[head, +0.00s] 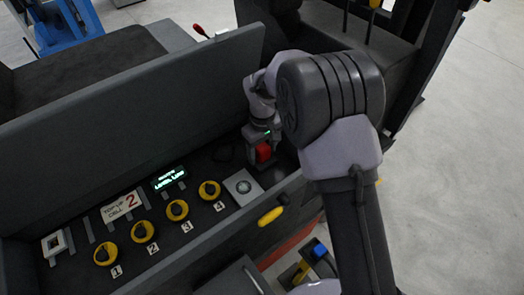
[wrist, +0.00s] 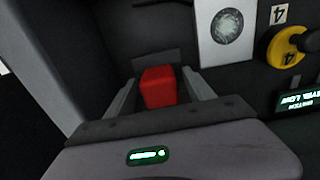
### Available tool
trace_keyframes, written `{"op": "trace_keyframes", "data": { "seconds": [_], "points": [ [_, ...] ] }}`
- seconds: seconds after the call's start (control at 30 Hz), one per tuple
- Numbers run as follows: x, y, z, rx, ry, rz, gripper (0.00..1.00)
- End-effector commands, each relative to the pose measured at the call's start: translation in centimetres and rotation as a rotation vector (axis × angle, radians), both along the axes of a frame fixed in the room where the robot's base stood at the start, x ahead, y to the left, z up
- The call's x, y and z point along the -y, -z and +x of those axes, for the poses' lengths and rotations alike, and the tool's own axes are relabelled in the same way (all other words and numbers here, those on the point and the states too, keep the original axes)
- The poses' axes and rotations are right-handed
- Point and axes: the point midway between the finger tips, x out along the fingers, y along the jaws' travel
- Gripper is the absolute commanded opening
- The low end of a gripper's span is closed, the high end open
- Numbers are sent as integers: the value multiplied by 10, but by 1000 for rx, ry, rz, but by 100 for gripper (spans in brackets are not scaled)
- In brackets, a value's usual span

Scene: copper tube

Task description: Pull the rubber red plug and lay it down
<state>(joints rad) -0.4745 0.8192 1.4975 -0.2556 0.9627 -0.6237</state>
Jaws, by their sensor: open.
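The red plug (head: 263,152) shows in the head view at the right end of the dark panel, just below my gripper. In the wrist view the red plug (wrist: 158,88) is a red block between my two fingers. My gripper (wrist: 160,90) is open, with one finger on each side of the plug and a visible gap to it. In the head view my gripper (head: 262,145) points down at the panel, and its fingers are partly hidden. The plug's lower end is hidden.
Several yellow-ringed knobs (head: 178,209) line the panel, left of a pale square plate (head: 243,187). A tall dark wall (head: 130,115) rises behind. A yellow handle (head: 270,216) is on the front edge.

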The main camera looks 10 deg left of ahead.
Motion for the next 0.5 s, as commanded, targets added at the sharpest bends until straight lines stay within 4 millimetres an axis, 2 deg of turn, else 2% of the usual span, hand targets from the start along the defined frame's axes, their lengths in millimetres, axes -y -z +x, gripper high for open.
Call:
{"op": "trace_keyframes", "data": {
  "seconds": [0.3,0.37,0.5],
  "points": [
    [0,0,0,0,0,0,62],
    [0,0,0,0,0,0,52],
    [0,0,0,0,0,0,24]
  ]
}}
